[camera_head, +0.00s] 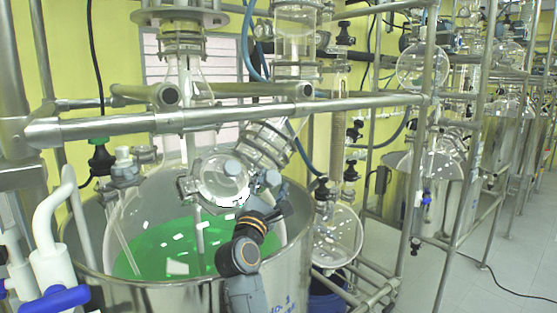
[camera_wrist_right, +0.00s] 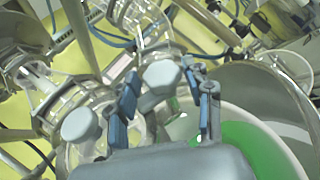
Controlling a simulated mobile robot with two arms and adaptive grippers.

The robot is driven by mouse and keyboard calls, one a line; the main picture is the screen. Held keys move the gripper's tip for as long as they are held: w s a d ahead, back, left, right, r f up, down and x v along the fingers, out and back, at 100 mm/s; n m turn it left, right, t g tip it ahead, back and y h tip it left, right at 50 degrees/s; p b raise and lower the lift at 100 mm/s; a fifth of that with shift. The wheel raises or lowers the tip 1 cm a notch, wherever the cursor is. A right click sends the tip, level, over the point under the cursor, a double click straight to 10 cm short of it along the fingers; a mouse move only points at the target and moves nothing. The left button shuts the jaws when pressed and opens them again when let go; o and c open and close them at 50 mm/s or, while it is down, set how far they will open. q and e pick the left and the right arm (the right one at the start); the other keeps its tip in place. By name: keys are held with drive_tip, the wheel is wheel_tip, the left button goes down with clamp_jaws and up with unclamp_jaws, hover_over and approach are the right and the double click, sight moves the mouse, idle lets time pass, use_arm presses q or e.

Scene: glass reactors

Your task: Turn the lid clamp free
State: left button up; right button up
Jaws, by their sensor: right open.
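The glass reactor (camera_head: 125,235) holds green liquid inside a steel vessel. A round port with a metal clamp ring (camera_head: 186,187) sits on its top. My right gripper (camera_head: 262,187) comes up from below, beside the port's right side. In the right wrist view, my right gripper (camera_wrist_right: 168,98) is open, with one grey knob (camera_wrist_right: 161,75) between and just beyond its blue-grey fingertips. A second knob (camera_wrist_right: 80,124) lies to the left. Contact cannot be told. My left gripper is out of view.
A steel rail (camera_head: 230,116) crosses above the port. The steel vessel (camera_head: 165,296) has its rim around the reactor. White pipes with a blue valve handle (camera_head: 55,300) stand at left. A round flask (camera_head: 337,238) hangs at right.

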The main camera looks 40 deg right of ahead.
sight(277, 173)
drive_tip(key=p+x, duration=0.2)
drive_tip(key=x, duration=0.4)
drive_tip(key=shift+w+d+p, duration=0.2)
drive_tip(key=shift+d+p, duration=0.1)
drive_tip(key=shift+d, duration=0.05)
drive_tip(key=c, duration=1)
drive_tip(key=shift+w, duration=0.1)
drive_tip(key=shift+c, duration=0.2)
drive_tip(key=shift+f, duration=0.15)
clamp_jaws()
